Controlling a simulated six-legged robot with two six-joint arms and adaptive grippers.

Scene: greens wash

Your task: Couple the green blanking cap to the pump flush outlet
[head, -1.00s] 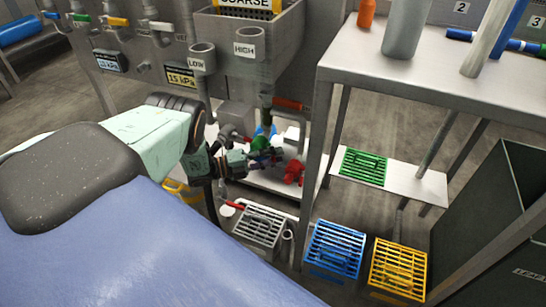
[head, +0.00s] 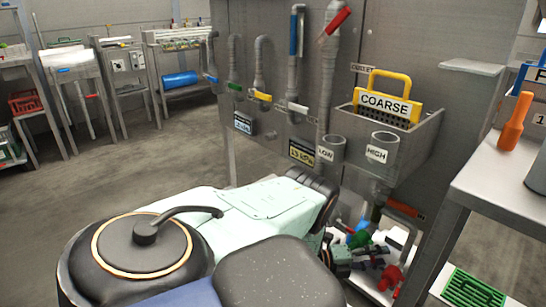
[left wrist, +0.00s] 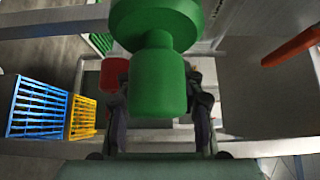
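The green blanking cap (left wrist: 158,80) fills the upper middle of the left wrist view, its wide disc at the top and its narrower knob pointing towards the camera. In the head view a small green shape (head: 363,238), seemingly this cap, is low under the sink, at the tip of my left gripper (head: 347,253). In the left wrist view the two fingers of my left gripper (left wrist: 160,105) stand on either side of the knob. Whether they press on it is unclear. I cannot make out the pump flush outlet. My right gripper is out of view.
A red fitting (head: 390,278) lies right of the green shape, with blue parts (head: 358,225) behind it. The steel table (head: 500,190) stands close on the right. Blue (left wrist: 38,106) and yellow (left wrist: 83,118) crates show in the wrist view.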

